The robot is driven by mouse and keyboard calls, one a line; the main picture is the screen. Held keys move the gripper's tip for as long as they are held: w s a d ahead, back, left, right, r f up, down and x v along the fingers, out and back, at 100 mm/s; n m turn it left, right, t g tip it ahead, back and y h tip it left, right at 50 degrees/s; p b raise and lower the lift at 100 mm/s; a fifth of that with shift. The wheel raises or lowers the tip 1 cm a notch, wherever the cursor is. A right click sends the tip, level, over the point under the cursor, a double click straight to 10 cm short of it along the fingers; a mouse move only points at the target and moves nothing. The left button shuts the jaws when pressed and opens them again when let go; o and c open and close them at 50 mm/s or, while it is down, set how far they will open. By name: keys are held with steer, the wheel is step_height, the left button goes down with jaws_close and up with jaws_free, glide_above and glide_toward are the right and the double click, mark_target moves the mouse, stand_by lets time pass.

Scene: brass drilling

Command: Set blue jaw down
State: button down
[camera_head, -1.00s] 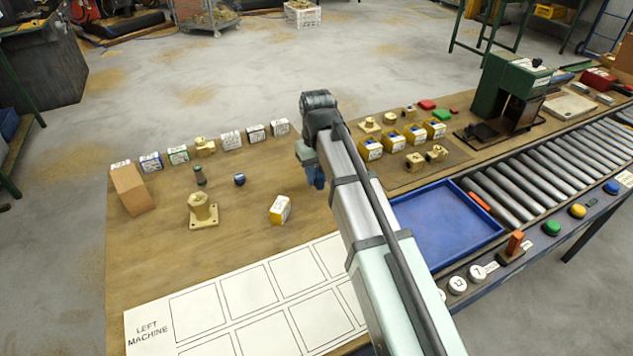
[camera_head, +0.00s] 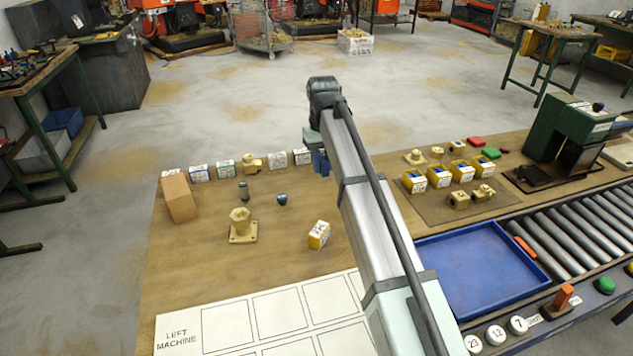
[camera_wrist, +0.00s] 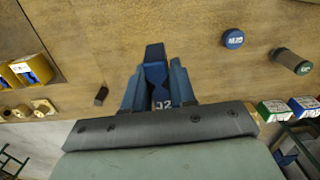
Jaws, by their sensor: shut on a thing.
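My gripper (camera_wrist: 156,75) is shut on the blue jaw (camera_wrist: 154,62), a blocky blue piece between its two blue fingers in the wrist view. Pale characters show near its base. The jaw points at the wooden bench top (camera_wrist: 110,30); I cannot tell whether it touches the wood. In the head view my gripper (camera_head: 320,163) shows as a small blue patch left of my arm, by the right end of the back row of small boxes. My arm hides part of the bench there.
A small dark block (camera_wrist: 101,95) lies near my gripper. Bare wood surrounds it.

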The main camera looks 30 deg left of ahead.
glide_above(315, 181)
steer(key=shift+m, duration=0.3)
steer(key=shift+w+f, duration=0.1)
steer(key=shift+f, duration=4.4)
steer(key=shift+f, duration=0.1)
steer(key=c, duration=0.9)
jaws_free()
step_height(315, 181, up, 12)
steer(key=shift+r, duration=0.1)
